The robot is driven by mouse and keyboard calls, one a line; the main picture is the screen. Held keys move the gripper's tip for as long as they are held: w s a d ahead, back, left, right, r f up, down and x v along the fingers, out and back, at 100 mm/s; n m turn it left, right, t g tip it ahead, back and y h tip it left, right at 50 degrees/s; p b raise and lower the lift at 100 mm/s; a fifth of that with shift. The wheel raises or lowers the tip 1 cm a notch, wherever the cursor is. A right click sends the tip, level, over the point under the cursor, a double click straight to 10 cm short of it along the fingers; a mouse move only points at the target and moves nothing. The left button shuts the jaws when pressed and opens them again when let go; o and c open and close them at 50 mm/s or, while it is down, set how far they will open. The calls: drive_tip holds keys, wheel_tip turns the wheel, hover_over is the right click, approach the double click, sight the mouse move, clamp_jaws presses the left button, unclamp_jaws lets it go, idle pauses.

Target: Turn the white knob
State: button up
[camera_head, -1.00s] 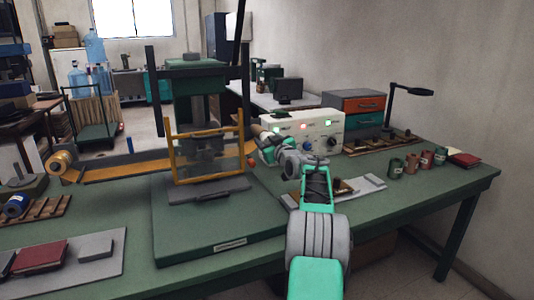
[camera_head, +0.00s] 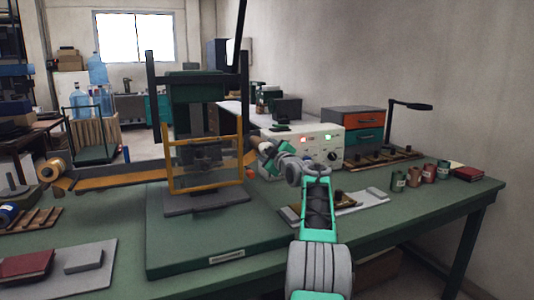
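A white control box (camera_head: 315,143) stands on the green bench behind my arm. Its front has a red light, a green light (camera_head: 327,135) and a dark round knob (camera_head: 333,155) at its right. I cannot make out a white knob; the left part of the front is hidden by my arm. My gripper (camera_head: 262,152) is at the box's left end, close to the yellow guard frame. Its fingers are too small and covered to tell whether they are open or shut, or whether they touch anything.
A press with a yellow guard frame (camera_head: 170,180) stands just left of my gripper. A tray (camera_head: 372,199) lies before the box. Several cans (camera_head: 398,182), a desk lamp (camera_head: 412,106) and an orange-and-teal drawer unit (camera_head: 362,125) are to the right. The bench's front right is clear.

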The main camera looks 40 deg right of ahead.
drive_tip(key=shift+f, duration=0.1)
drive_tip(key=o, duration=1.4)
drive_tip(key=shift+c, duration=0.2)
drive_tip(key=shift+s, duration=0.1)
drive_tip(key=b+v, duration=0.1)
drive_tip(key=v, duration=0.6)
drive_tip(key=shift+s, duration=0.3)
drive_tip(key=shift+a, duration=0.15)
